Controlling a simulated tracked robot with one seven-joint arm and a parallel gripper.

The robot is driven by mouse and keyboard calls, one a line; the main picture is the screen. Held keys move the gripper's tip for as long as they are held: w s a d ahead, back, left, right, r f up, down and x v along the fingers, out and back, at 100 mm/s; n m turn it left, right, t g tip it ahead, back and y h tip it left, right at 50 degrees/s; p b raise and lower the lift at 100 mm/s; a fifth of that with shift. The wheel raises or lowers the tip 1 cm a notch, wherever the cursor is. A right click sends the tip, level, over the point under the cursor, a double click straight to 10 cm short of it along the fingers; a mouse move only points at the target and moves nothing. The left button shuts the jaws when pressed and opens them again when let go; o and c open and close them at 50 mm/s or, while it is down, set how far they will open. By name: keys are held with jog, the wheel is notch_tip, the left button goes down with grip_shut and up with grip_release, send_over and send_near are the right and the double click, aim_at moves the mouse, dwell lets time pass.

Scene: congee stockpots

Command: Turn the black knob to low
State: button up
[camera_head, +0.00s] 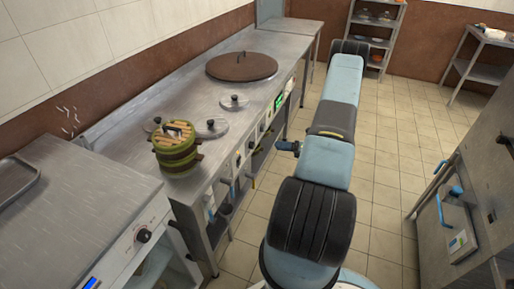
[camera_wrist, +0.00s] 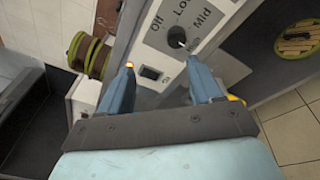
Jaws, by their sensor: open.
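A black knob (camera_wrist: 177,37) with a white mark sits on the pale front panel (camera_wrist: 150,45) in the wrist view. The labels Off, Low and Mid are printed around it; Low is partly cut off by the frame edge. I cannot tell surely which label the mark points to. My gripper (camera_wrist: 157,64) is open and empty, its two blue fingers apart. The right fingertip appears just below the knob, and I see no contact. In the head view my gripper (camera_head: 287,147) is beside the counter front, its fingers too small to read.
The steel counter (camera_head: 215,100) holds a green steamer stack (camera_head: 176,148), small lids (camera_head: 234,102) and a large brown lid (camera_head: 242,66). A nearer unit has another black knob (camera_head: 144,235). Tiled floor (camera_head: 395,130) is clear right of my arm; a steel cabinet (camera_head: 480,170) stands beyond.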

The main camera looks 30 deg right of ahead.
aim_at(254, 146)
jog(key=w+a+f, duration=0.1)
jog(key=w+a, duration=0.1)
jog(key=w, duration=0.1)
jog(key=w+a+f+m+t, duration=0.1)
jog(key=w+a, duration=0.1)
jog(key=a, duration=0.1)
jog(key=w+a+f+m, duration=0.1)
jog(key=w+a, duration=0.2)
jog(key=shift+w+a+f+h, duration=0.1)
jog(key=shift+w+f+h, duration=0.2)
jog(key=shift+w, duration=0.05)
jog(key=shift+c, duration=0.2)
jog(key=c, duration=0.9)
jog(key=shift+c, duration=0.5)
